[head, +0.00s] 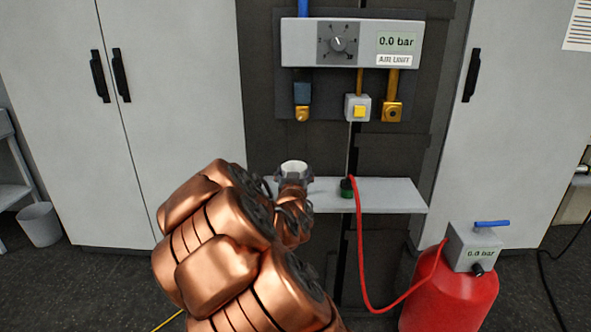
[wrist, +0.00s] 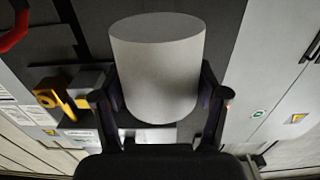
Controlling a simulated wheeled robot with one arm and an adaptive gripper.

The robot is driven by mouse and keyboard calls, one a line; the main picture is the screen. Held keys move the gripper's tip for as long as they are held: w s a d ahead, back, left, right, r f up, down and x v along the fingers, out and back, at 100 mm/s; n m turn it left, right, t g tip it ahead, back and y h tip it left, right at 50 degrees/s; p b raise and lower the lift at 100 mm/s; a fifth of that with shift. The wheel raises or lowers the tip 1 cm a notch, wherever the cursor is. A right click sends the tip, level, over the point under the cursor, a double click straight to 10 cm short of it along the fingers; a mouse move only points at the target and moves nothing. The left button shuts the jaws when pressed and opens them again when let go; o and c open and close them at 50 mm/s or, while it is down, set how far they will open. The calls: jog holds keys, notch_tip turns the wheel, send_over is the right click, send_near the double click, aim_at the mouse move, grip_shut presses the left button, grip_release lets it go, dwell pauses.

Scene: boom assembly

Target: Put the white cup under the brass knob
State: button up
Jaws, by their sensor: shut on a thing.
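The white cup (head: 293,167) is held by my gripper (head: 292,179) in front of the shelf, near its left end in the head view. In the wrist view the cup (wrist: 157,75) fills the space between the two fingers of my gripper (wrist: 161,97). A brass fitting with a round knob-like end (head: 392,112) hangs from the right of the grey panel. A second brass tip (head: 302,114) sits under a blue piece on the left. The cup is below and slightly left of the left brass tip in the head view; its depth to the wall is unclear.
A box with a yellow button (head: 359,111) hangs between the brass parts. The shelf's right part is clear.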

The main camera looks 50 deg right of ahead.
jog(key=shift+w+d+r+p, duration=0.1)
jog(key=shift+w+d+p, duration=0.3)
jog(key=shift+d+p, duration=0.3)
jog(key=x, duration=0.8)
jog(key=shift+w+f+p, duration=0.15)
jog(key=shift+f+p, duration=0.2)
jog(key=shift+f, duration=3)
jog(key=shift+w+d+f, duration=0.1)
jog(key=shift+d+f, duration=0.05)
jog(key=shift+f, duration=0.2)
jog(key=shift+f, duration=0.15)
jog(key=o, duration=1.1)
jog(key=shift+o, duration=0.2)
